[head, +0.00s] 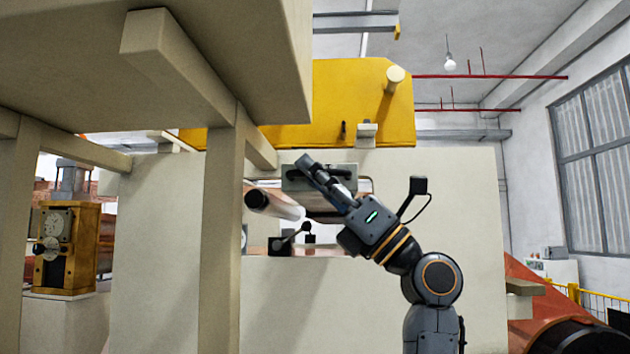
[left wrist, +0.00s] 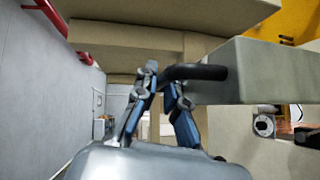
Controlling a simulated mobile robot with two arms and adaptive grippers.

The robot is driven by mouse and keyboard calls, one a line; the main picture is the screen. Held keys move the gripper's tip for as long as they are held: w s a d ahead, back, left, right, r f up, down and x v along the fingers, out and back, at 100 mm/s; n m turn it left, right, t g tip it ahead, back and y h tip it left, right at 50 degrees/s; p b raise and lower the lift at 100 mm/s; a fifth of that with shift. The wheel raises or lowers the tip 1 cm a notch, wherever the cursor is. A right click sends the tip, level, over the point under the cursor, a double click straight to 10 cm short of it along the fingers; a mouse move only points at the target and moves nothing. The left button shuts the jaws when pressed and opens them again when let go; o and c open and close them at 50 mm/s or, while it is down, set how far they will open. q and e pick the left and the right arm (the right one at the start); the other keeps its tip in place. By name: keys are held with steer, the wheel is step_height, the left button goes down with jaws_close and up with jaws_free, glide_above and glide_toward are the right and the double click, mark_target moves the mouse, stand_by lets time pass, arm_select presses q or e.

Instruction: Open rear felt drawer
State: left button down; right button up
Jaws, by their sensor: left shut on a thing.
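The drawer (head: 294,183) shows in the head view as a small grey box front at the opening in the pale wall. It shows larger at the right of the left wrist view (left wrist: 275,72), with a dark curved handle (left wrist: 205,72) on its end. My left gripper (head: 307,166) reaches across the drawer front in the head view. In the left wrist view the left gripper (left wrist: 162,80) has its blue-sided fingers closed at the handle's outer end. The fingers hide part of the handle. How far the drawer stands out is hard to tell. My right gripper does not show.
A dark-ended roller (head: 275,203) lies just left of the drawer. A pale post (head: 221,240) and overhead beam stand nearer at left. A yellow panel (head: 345,95) is above. The pale wall (head: 400,300) surrounds the opening.

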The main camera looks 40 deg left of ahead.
arm_select(q)
steer(key=shift+s+d, duration=0.45)
steer(key=c, duration=1.7)
jaws_free()
steer(key=v, duration=1.2)
